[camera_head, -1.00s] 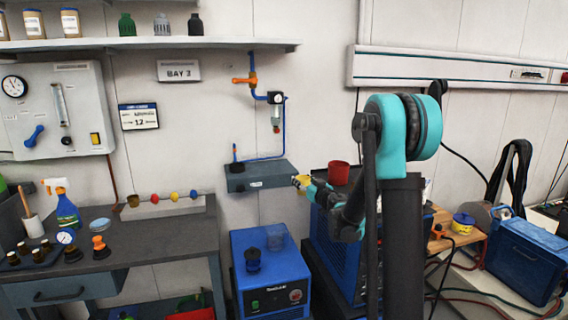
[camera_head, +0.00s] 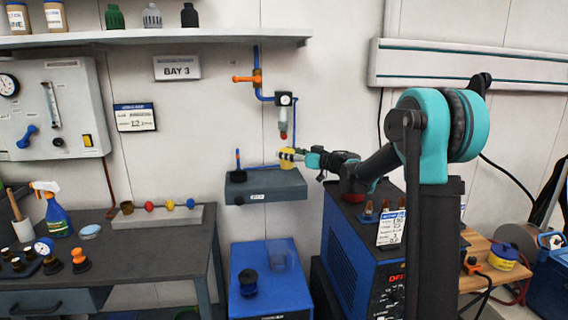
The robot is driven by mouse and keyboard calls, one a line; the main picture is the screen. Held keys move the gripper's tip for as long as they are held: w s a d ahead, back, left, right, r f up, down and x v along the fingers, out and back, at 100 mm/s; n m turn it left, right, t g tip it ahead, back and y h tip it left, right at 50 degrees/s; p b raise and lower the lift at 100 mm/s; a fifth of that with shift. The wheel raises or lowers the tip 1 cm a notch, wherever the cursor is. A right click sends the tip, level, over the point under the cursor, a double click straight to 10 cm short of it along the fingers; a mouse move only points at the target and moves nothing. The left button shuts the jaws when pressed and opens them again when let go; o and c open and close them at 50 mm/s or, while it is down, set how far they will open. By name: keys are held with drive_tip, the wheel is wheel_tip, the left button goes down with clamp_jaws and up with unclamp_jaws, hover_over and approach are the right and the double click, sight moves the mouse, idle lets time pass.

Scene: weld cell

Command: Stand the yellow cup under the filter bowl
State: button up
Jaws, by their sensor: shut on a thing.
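The yellow cup (camera_head: 286,159) is in my gripper (camera_head: 289,155), which is shut on it and reaches in from the right. The filter bowl (camera_head: 283,121), clear with a red lower end, hangs below a round gauge on the blue wall pipe. The cup appears just below the bowl's red end, with a small gap in the picture. A grey wall shelf (camera_head: 262,190) is below the cup. The cup seems to be above its top, but I cannot tell the exact gap or depth. My fingers hide part of the cup.
A blue pipe and a small blue-topped post (camera_head: 238,161) stand at the shelf's left and back. A lower blue unit (camera_head: 270,300) carries a clear cup (camera_head: 279,259).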

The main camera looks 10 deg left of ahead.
drive_tip(key=w+a, duration=0.3)
drive_tip(key=w, duration=0.6)
drive_tip(key=shift+w+f, duration=0.25)
drive_tip(key=shift+f, duration=0.95)
drive_tip(key=shift+w+f, duration=0.2)
drive_tip(key=shift+f, duration=0.95)
drive_tip(key=shift+w+f, duration=0.25)
drive_tip(key=shift+f, duration=0.95)
drive_tip(key=o, duration=1.2)
drive_tip(key=shift+f, duration=0.1)
